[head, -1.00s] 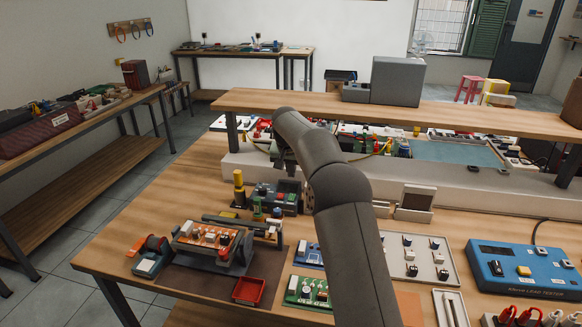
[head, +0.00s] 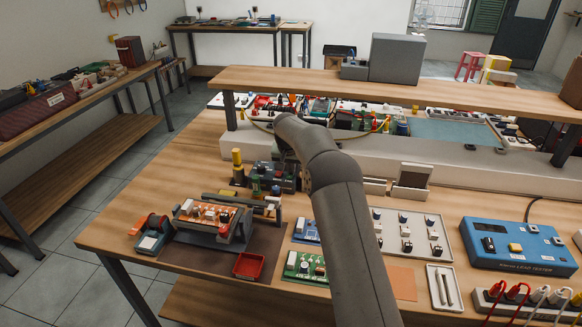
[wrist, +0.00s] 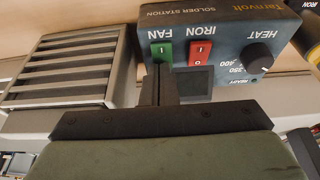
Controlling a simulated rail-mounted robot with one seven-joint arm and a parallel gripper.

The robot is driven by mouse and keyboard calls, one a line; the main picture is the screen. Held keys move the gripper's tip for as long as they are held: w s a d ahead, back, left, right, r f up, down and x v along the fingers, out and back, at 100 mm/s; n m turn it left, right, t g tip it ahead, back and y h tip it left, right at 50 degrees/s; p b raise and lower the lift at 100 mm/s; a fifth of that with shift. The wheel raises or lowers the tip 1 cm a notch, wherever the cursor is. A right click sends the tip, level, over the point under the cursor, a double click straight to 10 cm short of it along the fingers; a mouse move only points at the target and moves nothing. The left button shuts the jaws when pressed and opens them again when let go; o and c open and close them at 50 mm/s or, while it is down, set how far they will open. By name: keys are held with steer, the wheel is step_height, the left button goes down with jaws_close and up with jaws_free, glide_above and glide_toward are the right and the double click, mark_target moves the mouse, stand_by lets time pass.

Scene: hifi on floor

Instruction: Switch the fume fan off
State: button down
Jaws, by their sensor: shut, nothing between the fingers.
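The dark solder station (wrist: 228,30) fills the upper middle of the wrist view, its lettering upside down. Its green FAN switch (wrist: 162,50) shows an "I" mark; its lower part is hidden behind my fingertips. The red IRON switch (wrist: 200,54) is just to the right. My gripper (wrist: 160,72) is shut and empty, its tips right at the green switch; I cannot tell whether they touch it. In the head view the station (head: 268,178) stands on the bench, and my arm hides most of the gripper there.
A grey slatted unit (wrist: 65,65) sits left of the station in the wrist view. In the head view, a circuit-board holder (head: 210,220) and red tray (head: 249,265) are in front, below the raised shelf (head: 400,92).

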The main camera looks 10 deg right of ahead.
steer(key=shift+w+f, duration=0.1)
steer(key=shift+f, duration=0.35)
steer(key=shift+s+a+f+b, duration=0.1)
steer(key=shift+s+b, duration=0.2)
steer(key=shift+b, duration=0.15)
steer(key=shift+s+a+b, duration=0.25)
steer(key=shift+s+b, duration=0.2)
steer(key=shift+s, duration=0.2)
steer(key=r+p, duration=0.1)
steer(key=r, duration=0.1)
steer(key=r+p, duration=0.1)
steer(key=r, duration=0.2)
steer(key=shift+s+a+r, duration=0.1)
steer(key=shift+s+r, duration=0.1)
steer(key=shift+r, duration=0.1)
steer(key=b+v, duration=0.1)
steer(key=v, duration=0.8)
